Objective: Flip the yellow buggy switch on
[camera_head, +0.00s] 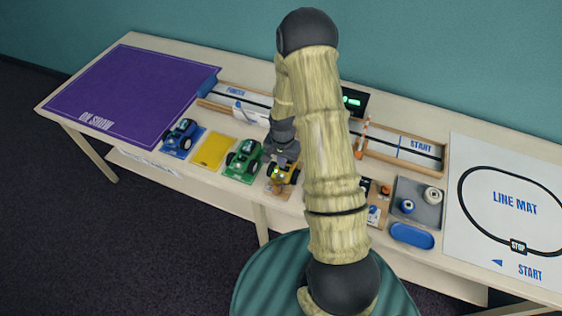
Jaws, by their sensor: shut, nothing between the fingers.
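The yellow buggy (284,171) sits on a tan pad near the table's front edge, right of the green buggy (244,158). It is partly hidden by my gripper and arm. My gripper (286,160) points down at the yellow buggy's top and is shut with nothing in it. I cannot tell whether it touches the buggy. The buggy's switch is too small and too covered to make out.
A blue buggy (181,135) and an empty yellow pad (213,150) lie to the left. A purple mat (130,88) covers the left end. A track (400,148) runs behind. A grey tray (420,210), a blue dish (412,236) and a line mat (505,190) are right.

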